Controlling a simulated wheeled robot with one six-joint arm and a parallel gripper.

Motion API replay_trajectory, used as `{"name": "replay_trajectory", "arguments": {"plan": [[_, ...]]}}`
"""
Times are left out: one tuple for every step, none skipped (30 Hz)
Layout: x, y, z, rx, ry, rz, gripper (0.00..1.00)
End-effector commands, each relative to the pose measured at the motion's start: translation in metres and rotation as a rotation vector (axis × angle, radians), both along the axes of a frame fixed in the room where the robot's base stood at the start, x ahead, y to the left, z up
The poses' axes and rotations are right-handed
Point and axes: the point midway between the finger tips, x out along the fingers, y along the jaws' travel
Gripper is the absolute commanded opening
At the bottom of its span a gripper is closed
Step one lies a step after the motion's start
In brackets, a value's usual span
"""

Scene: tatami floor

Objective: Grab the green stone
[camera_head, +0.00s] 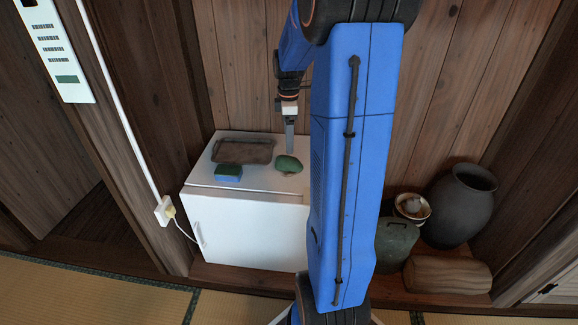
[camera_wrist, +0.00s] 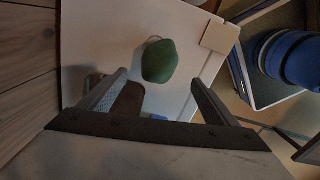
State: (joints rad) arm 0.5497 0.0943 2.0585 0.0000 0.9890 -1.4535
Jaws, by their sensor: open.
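The green stone (camera_head: 288,163) lies on top of a small white fridge (camera_head: 250,225), near its right side. My gripper (camera_head: 289,138) points down just above and behind it in the head view, partly beside my blue arm. In the wrist view the green stone (camera_wrist: 159,61) shows beyond the fingertips, roughly centred between the two spread fingers of my gripper (camera_wrist: 158,78). The fingers are open with nothing held between them. The exact height gap between fingertips and stone is hard to tell.
A brown tray (camera_head: 242,150) lies at the back of the fridge top. A green and blue sponge (camera_head: 228,173) sits left of the stone. A wooden wall stands close behind.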

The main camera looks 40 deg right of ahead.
Motion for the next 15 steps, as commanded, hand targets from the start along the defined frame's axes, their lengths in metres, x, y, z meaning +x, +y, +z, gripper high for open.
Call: {"name": "replay_trajectory", "arguments": {"plan": [[-0.001, 0.001, -0.01, 0.002, 0.004, 0.0, 0.83], [-0.001, 0.0, -0.015, 0.002, 0.002, 0.0, 0.83], [-0.001, 0.0, -0.022, 0.002, 0.002, 0.0, 0.83], [-0.001, 0.001, -0.027, 0.002, 0.002, 0.0, 0.83], [-0.001, 0.001, -0.033, 0.002, 0.003, -0.001, 0.83], [-0.001, 0.001, -0.04, 0.002, 0.003, -0.001, 0.83], [0.0, 0.0, -0.045, 0.002, 0.002, -0.001, 0.83], [-0.001, 0.001, -0.049, 0.002, 0.002, -0.001, 0.83], [-0.001, 0.001, -0.055, 0.001, 0.002, -0.001, 0.83], [-0.001, 0.001, -0.059, 0.002, 0.002, -0.001, 0.83], [-0.001, 0.001, -0.063, 0.002, 0.002, -0.001, 0.83], [0.0, 0.0, -0.067, 0.001, 0.002, -0.001, 0.83], [0.0, 0.0, -0.069, 0.001, 0.001, -0.001, 0.83], [0.0, 0.0, -0.071, 0.001, 0.001, -0.001, 0.83], [0.0, 0.0, -0.073, 0.0, 0.0, -0.001, 0.83]]}}
